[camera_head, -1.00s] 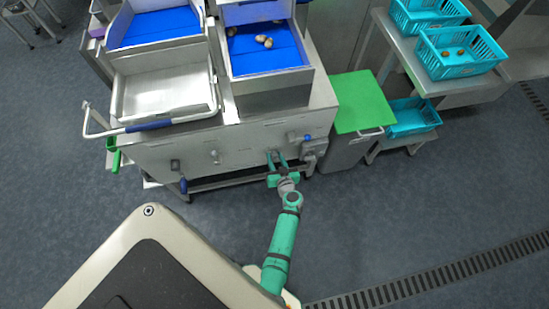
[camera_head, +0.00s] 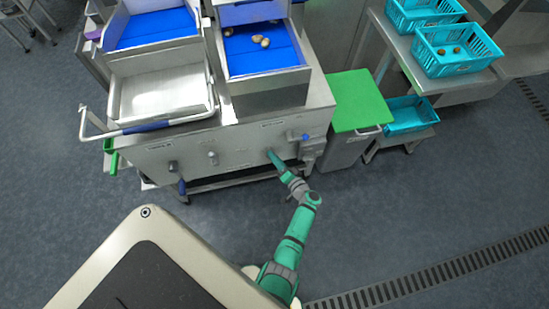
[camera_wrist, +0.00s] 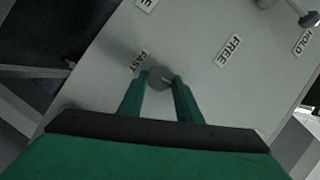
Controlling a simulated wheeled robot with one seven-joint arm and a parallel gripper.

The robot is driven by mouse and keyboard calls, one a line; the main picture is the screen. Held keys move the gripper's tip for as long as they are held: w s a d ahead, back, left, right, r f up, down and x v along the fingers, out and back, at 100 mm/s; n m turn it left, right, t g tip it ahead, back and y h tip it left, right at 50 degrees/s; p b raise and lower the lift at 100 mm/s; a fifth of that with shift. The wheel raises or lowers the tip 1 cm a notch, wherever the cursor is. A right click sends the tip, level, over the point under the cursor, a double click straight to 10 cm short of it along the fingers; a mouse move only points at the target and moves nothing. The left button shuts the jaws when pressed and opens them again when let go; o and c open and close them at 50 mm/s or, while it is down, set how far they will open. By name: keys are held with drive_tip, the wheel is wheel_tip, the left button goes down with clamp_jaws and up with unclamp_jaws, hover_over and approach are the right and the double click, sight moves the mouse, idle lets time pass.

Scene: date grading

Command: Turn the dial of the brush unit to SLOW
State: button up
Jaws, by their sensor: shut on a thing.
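The brush unit is a steel machine whose front panel (camera_head: 235,152) faces me. In the wrist view, a round grey dial (camera_wrist: 158,76) with a pale pointer mark stands on the panel between my green fingers. My gripper (camera_wrist: 161,84) is shut on the dial, and it also shows against the panel in the camera_head view (camera_head: 271,154). A FAST label (camera_wrist: 138,60) sits just up and left of the dial. No SLOW label can be read. The exact pointer setting is hard to tell.
A FREE label (camera_wrist: 229,50) and a HOLD label (camera_wrist: 303,41) lie farther right, near another control (camera_wrist: 291,9). A blue knob (camera_head: 305,137) is right of my gripper. A green-lidded bin (camera_head: 358,101) stands beside the machine. The floor in front is clear.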

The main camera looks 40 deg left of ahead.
drive_tip(key=shift+f+m+y, duration=0.1)
drive_tip(key=shift+m+y, duration=0.3)
drive_tip(key=shift+m, duration=0.4)
drive_tip(key=o, duration=1)
drive_tip(key=shift+o, duration=0.2)
drive_tip(key=v, duration=1)
drive_tip(key=shift+d, duration=0.45)
